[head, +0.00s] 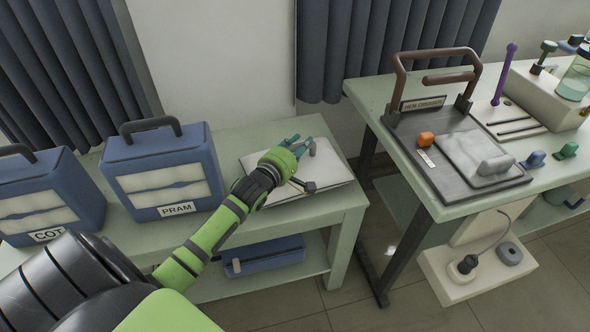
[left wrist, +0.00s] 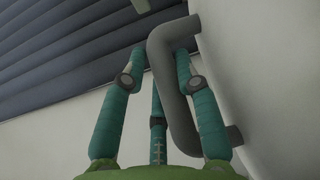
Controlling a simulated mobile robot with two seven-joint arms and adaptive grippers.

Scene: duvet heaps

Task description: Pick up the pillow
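A flat white pillow-like slab (head: 338,172) with a grey handle lies on the left bench, and I take it to be the pillow. My left gripper (head: 298,146) is over it and covers much of it. In the left wrist view the grey bent handle (left wrist: 172,90) runs between the teal fingers of my left gripper (left wrist: 160,62). The fingers stand apart around the handle, and I see no clear grip on it. The white surface (left wrist: 262,70) fills the right side there. My right gripper is not in view.
Blue cases marked PRAM (head: 165,175) and COT (head: 45,200) stand left on the pale green bench (head: 335,205). A blue case (head: 265,257) lies on its shelf. A floor gap separates bench and table.

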